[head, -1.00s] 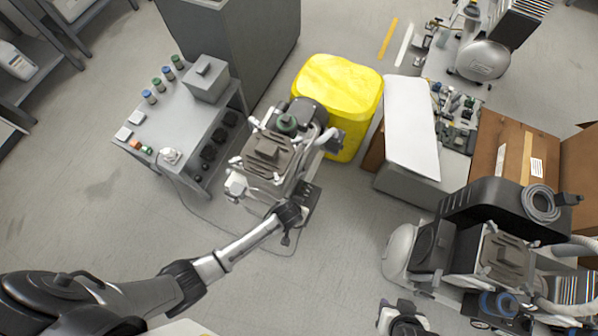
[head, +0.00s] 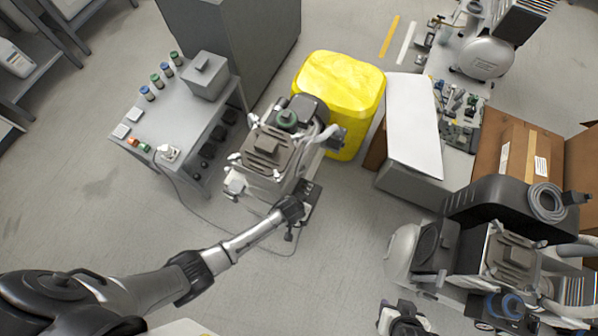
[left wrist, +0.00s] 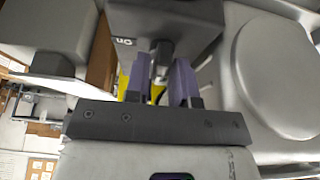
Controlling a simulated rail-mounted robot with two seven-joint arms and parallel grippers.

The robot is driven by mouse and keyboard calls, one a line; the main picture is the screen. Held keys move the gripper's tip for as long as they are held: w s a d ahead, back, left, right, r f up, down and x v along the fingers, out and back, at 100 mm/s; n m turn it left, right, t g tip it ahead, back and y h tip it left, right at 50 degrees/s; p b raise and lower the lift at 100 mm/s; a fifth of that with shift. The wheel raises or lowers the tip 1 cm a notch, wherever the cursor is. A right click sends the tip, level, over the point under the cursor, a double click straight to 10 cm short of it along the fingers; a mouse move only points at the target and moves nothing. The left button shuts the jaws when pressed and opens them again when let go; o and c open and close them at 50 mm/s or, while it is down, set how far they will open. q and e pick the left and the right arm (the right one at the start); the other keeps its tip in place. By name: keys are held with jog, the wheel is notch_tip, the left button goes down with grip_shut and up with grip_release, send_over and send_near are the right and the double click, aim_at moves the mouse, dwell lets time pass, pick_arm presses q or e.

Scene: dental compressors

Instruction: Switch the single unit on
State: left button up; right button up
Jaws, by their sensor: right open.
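A compressor unit (head: 268,150) with a ribbed grey-brown top stands on the floor at the middle, in front of the yellow bin. My left arm reaches to its near right side; the left gripper (head: 306,212) is small and partly hidden there. In the left wrist view, the two purple-grey fingers (left wrist: 161,82) stand apart, with a dark knob (left wrist: 160,52) between their tips. Whether they press on it is unclear. The knob is under a grey box (left wrist: 170,18) with an "on" mark shown upside down. My right gripper (head: 402,318) is open and empty at the bottom edge.
A yellow bin (head: 340,88) stands behind the unit. A grey bench (head: 185,125) with jars and a box is at left. Another compressor (head: 505,250) stands at right, beside cardboard boxes (head: 520,150). Floor at the lower middle is clear, apart from a thin cable.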

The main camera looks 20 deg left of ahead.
pick_arm(q)
grip_shut()
jog(key=shift+r+m+p, duration=0.15)
jog(key=shift+m+p, duration=0.25)
jog(key=shift+p, duration=0.1)
jog(key=shift+m+h, duration=0.3)
jog(key=shift+m, duration=0.1)
jog(key=shift+f, duration=0.2)
jog(key=shift+o, duration=1.7)
grip_release()
jog(key=p+v, duration=0.6)
jog(key=v, duration=0.7)
jog(key=shift+s+r, duration=0.15)
jog(key=shift+r, duration=0.25)
